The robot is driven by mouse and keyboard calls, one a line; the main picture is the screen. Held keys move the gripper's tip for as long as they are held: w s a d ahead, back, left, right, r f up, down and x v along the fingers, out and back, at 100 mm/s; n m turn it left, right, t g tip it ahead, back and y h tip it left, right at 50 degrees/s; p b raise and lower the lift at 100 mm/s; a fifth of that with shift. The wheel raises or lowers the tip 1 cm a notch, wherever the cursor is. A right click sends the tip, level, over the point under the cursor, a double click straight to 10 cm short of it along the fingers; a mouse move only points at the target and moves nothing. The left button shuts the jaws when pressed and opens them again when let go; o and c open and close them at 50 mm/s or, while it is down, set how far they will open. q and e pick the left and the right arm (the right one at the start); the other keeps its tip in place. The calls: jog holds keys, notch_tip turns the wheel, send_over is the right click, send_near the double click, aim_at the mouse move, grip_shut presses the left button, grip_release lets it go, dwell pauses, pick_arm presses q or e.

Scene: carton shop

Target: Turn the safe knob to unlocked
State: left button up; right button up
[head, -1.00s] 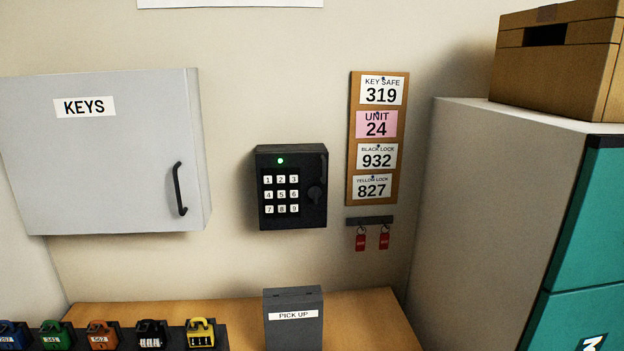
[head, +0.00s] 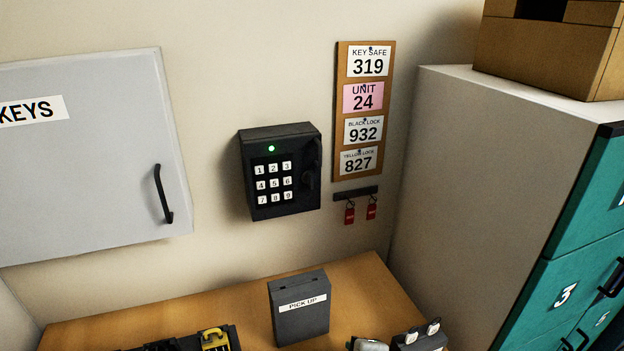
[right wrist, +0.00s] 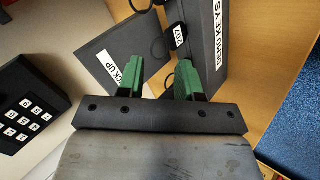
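The black key safe (head: 281,172) hangs on the wall with a lit green light and white number keys. Its dark round knob (head: 311,178) is at the right of its front; its exact pointing is too dark to read. Part of the safe also shows at the left edge of the right wrist view (right wrist: 28,104). My right gripper (right wrist: 158,72) has its green fingers apart with nothing held between them, to the right of the safe in that view. I cannot make it out clearly in the head view. My left gripper is not in view.
A code board (head: 362,110) and red-tagged keys (head: 349,213) hang right of the safe. A grey PICK UP box (head: 300,312) stands on the desk (head: 365,283) below. The KEYS cabinet (head: 95,150) is left; a tall locker (head: 480,200) is right.

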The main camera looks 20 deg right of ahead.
jog(key=w+r+n+t, duration=0.5)
jog(key=w+r+n, duration=0.5)
jog(key=n+t+y, duration=0.1)
jog(key=n+t, duration=0.3)
jog(key=n, duration=0.9)
send_near(312, 183)
jog(key=w+p, duration=0.3)
jog(key=w, duration=0.4)
jog(key=shift+w+a+p, duration=0.1)
jog(key=shift+w+p, duration=0.3)
jog(key=shift+w, duration=0.75)
grip_shut()
